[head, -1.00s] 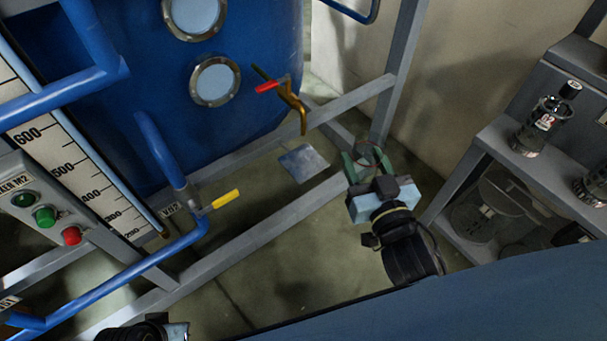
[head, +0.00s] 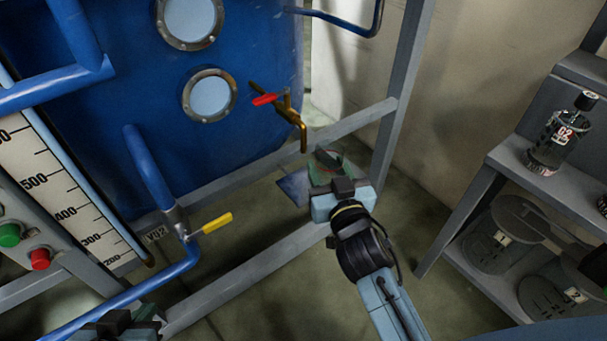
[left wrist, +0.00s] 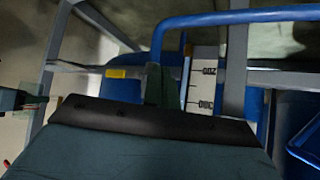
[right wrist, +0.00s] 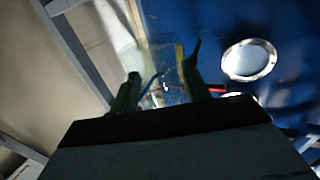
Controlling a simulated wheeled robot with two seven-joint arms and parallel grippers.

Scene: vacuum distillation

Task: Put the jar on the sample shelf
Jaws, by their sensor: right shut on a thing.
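The jar (right wrist: 165,75) is clear glass and shows faintly between the two green fingers of my right gripper (right wrist: 160,88) in the right wrist view. The right gripper is shut on it. In the head view this gripper (head: 328,160) is at the centre, below the brass tap, and the see-through jar is hard to make out. My left gripper (head: 120,322) is at the bottom left edge. In the left wrist view its fingers (left wrist: 154,84) are together and empty. The grey sample shelf (head: 560,190) is at the right, well apart from the jar.
A labelled bottle (head: 562,135) stands on the shelf's upper board; larger jars (head: 492,245) stand below. The blue tank (head: 130,85) has a brass tap (head: 290,115) with a red handle. Grey frame bars (head: 255,270) and a blue pipe with a yellow handle (head: 215,224) are at the left.

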